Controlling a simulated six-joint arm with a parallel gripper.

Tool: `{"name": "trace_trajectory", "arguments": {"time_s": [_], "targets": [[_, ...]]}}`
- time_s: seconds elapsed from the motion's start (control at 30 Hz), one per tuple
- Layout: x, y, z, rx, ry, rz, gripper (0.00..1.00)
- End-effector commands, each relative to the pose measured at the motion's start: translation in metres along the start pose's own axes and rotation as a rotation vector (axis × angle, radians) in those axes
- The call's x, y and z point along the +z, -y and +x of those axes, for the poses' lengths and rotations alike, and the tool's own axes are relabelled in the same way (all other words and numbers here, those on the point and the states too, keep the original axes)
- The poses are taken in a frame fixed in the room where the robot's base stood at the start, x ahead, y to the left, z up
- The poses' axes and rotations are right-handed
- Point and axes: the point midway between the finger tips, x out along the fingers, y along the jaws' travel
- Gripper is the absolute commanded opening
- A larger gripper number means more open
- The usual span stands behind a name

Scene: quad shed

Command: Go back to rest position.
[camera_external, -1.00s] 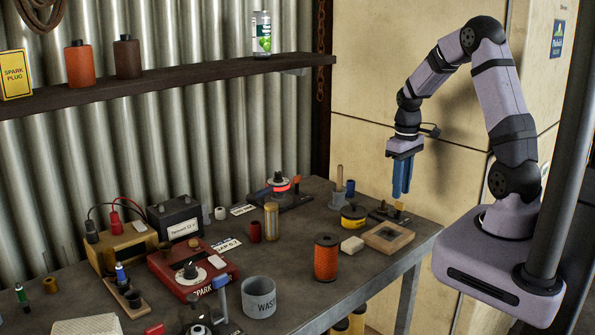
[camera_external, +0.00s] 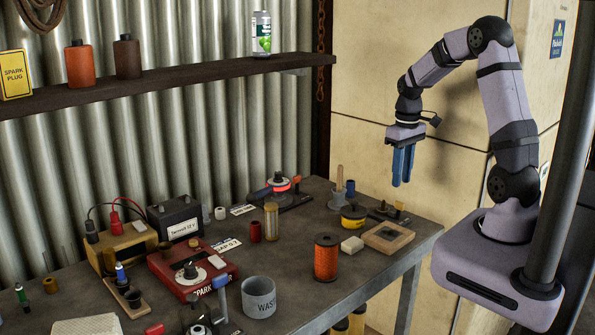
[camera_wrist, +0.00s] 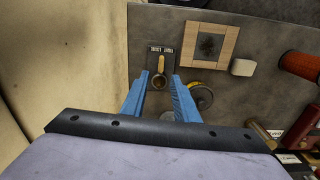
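My gripper (camera_external: 402,182) hangs in the air above the right end of the workbench (camera_external: 330,290), near the pale wall panels, with its blue fingers pointing down. In the wrist view the two fingers (camera_wrist: 161,80) stand apart with nothing held between them. A small holder with a brass-coloured piece (camera_wrist: 159,68) shows in the gap, but it lies on the bench below. My arm is bent, with its elbow high.
Below on the bench are a wooden frame (camera_external: 375,236), a yellow tin (camera_external: 353,213), an orange spool (camera_external: 326,262) and a white block (camera_external: 352,245). A waste cup (camera_external: 258,297) stands farther left. A shelf (camera_external: 200,79) runs along the corrugated wall. Air around the gripper is clear.

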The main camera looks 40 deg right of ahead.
Motion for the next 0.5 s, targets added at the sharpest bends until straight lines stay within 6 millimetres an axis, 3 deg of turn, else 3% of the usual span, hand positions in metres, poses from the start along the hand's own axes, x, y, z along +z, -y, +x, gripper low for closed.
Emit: {"name": "trace_trajectory", "arguments": {"time_s": [0.07,0.17,0.3,0.5], "targets": [[-0.004,-0.002,0.002,0.007,-0.022,0.071,0.27],[0.02,0.007,0.026,-0.003,0.016,0.179,0.27],[0.071,0.027,0.048,-0.013,0.075,0.272,0.27],[0.142,0.084,0.051,-0.011,0.113,0.177,0.27]]}}
